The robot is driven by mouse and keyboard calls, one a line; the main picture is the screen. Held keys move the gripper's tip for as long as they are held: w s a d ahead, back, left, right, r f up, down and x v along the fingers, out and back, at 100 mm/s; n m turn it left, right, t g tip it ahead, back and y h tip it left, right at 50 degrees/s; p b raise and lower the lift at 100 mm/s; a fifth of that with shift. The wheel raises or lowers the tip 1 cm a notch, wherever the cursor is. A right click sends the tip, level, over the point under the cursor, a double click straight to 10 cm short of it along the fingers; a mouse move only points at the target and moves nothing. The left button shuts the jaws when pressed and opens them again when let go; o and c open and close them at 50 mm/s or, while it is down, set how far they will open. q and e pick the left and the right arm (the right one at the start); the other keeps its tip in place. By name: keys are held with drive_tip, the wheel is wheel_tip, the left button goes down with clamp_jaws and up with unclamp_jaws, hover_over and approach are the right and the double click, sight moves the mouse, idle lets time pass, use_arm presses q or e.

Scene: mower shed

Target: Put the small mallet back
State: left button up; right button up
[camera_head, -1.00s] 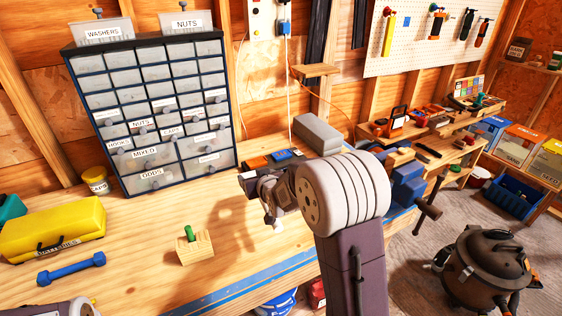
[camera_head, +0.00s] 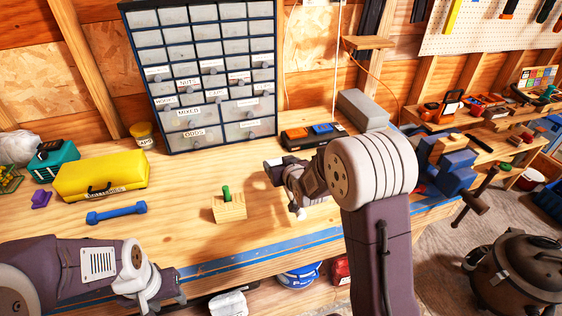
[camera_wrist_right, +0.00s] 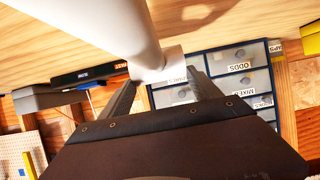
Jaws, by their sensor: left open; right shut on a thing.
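My right gripper (camera_head: 290,175) is over the workbench, in front of the drawer cabinet. In the right wrist view its two fingers (camera_wrist_right: 165,88) are shut on a smooth white rod-like piece (camera_wrist_right: 105,22), which looks like part of the small mallet. In the head view only a small pale bit (camera_head: 299,212) shows below the gripper; the rest is hidden by my arm. A wooden block (camera_head: 230,209) with a green peg-like piece (camera_head: 226,192) stands on the bench left of this gripper. My left gripper (camera_head: 172,296) is open and empty at the bench's front edge.
A yellow batteries case (camera_head: 100,177), a blue dumbbell-shaped tool (camera_head: 117,213) and a teal box (camera_head: 50,160) are on the left. The drawer cabinet (camera_head: 205,75) stands behind. A grey block (camera_head: 362,110) and blue vise (camera_head: 450,170) are right. Bare bench lies around the wooden block.

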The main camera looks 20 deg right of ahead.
drive_tip(key=shift+f+b, duration=0.45)
drive_tip(key=shift+f, duration=0.55)
drive_tip(key=shift+f+b, duration=0.55)
drive_tip(key=shift+f, duration=0.05)
drive_tip(key=o, duration=1.9)
drive_tip(key=shift+o, duration=0.3)
drive_tip(key=shift+s, duration=0.1)
drive_tip(key=v, duration=0.9)
drive_tip(key=shift+s, duration=0.1)
drive_tip(key=shift+f, duration=0.1)
